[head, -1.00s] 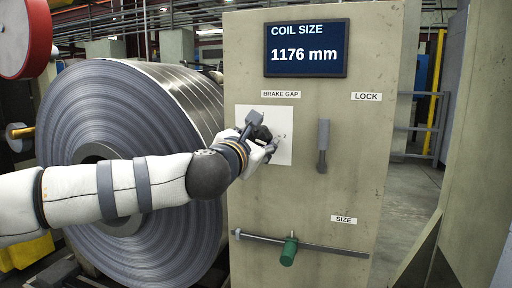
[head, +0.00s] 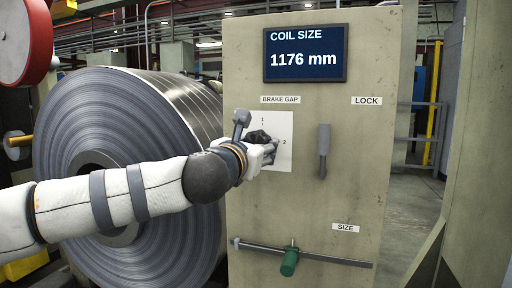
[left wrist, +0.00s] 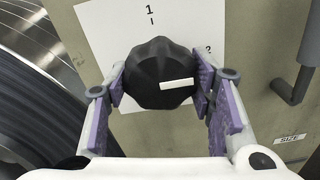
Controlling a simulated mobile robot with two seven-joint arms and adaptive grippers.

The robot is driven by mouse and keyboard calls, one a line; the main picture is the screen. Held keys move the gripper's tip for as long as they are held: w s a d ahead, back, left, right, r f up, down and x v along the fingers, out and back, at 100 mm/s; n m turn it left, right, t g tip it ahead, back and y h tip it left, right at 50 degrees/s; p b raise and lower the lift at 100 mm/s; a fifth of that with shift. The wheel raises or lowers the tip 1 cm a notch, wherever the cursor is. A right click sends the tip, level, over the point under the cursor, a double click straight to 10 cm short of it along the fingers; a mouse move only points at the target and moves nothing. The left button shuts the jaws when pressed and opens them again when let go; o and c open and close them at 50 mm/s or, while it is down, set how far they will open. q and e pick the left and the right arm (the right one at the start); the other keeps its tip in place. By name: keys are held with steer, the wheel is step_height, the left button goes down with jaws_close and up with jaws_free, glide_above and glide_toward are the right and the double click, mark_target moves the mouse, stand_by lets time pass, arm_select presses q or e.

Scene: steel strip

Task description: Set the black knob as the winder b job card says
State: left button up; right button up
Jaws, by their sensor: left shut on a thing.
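The black knob (left wrist: 150,62) sits on a white plate (left wrist: 100,30) under the "BRAKE GAP" label (head: 280,100). A white pointer line on its face points right in the left wrist view. The plate's "1" is above the knob and its "2" is to the upper right, partly covered by a finger. I cannot tell whether the pointer lines up exactly with the "2". My left gripper (left wrist: 160,88) is shut on the knob, one finger on each side; it also shows in the head view (head: 266,150). No job card is readable here. My right gripper is out of view.
A screen (head: 306,52) reads "COIL SIZE 1176 mm". A grey lever (head: 323,150) hangs below "LOCK", right of the knob. A green handle (head: 289,263) sits on a horizontal bar (head: 335,259) near "SIZE". A large steel coil (head: 60,150) stands left of the panel.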

arm_select(q)
steer(key=o, duration=1.2)
steer(key=shift+c, duration=0.2)
steer(key=v, duration=1.2)
